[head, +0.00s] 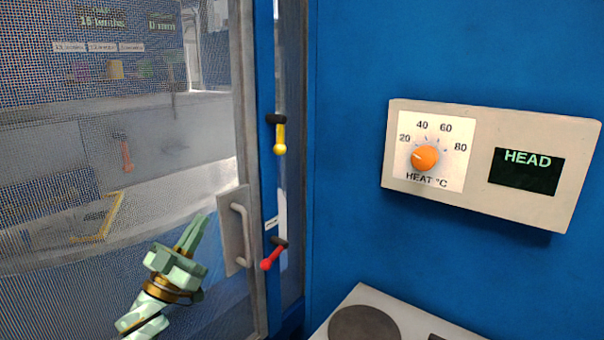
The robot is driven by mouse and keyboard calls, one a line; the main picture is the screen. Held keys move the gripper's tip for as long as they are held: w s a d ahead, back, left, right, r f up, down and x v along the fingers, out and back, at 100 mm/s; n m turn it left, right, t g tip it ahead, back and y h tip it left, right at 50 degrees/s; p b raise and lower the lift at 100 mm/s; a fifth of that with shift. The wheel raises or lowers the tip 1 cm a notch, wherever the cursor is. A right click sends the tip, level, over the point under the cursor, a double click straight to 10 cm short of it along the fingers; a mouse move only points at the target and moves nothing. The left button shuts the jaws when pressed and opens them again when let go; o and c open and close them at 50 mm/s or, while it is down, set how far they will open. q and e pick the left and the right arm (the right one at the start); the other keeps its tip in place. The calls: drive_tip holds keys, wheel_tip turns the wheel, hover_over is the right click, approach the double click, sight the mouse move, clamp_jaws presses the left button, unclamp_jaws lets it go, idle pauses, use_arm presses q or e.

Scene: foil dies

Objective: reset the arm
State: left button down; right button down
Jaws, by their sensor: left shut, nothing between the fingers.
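My left gripper (195,231) is pale green and shows at the lower left of the head view. Its fingers are together, pointing up, with nothing between them. It is in front of the mesh door (215,130), a little left of the door's grey handle (239,235), and appears apart from it. My right gripper is not in view.
A yellow lever (280,137) and a red lever (270,259) sit on the blue frame. A beige panel on the blue wall has an orange heat knob (425,158) near 20 and a display (526,171) reading HEAD. A white surface (390,306) with a dark disc lies below.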

use_arm(q)
wheel_tip(320, 180, down, 22)
drive_tip(key=a+n+g+y, duration=0.25)
drive_tip(key=n+y, duration=0.25)
drive_tip(key=y, duration=0.3)
drive_tip(key=s+f+g+y, duration=0.15)
drive_tip(key=s+f, duration=0.25)
drive_tip(key=f, duration=0.5)
drive_tip(key=s+a+f+g+y, duration=0.1)
drive_tip(key=s+f+g, duration=0.3)
drive_tip(key=f, duration=0.5)
drive_tip(key=s+f+g+y, duration=0.1)
drive_tip(key=s+f, duration=0.4)
drive_tip(key=f, duration=0.3)
drive_tip(key=s+f+g+y, duration=0.1)
drive_tip(key=s+f+g, duration=0.3)
drive_tip(key=s+f, duration=0.7)
drive_tip(key=s+f+g, duration=0.2)
drive_tip(key=s+f, duration=0.1)
drive_tip(key=s, duration=0.8)
drive_tip(key=s+f+g+y, duration=0.1)
drive_tip(key=s+f+g, duration=0.2)
drive_tip(key=s, duration=0.9)
drive_tip(key=s+f+m+g, duration=0.1)
drive_tip(key=s+f+g, duration=0.2)
drive_tip(key=s, duration=0.8)
drive_tip(key=shift+s+a+f, duration=0.2)
drive_tip(key=shift+s+a, duration=0.05)
drive_tip(key=shift+a, duration=0.1)
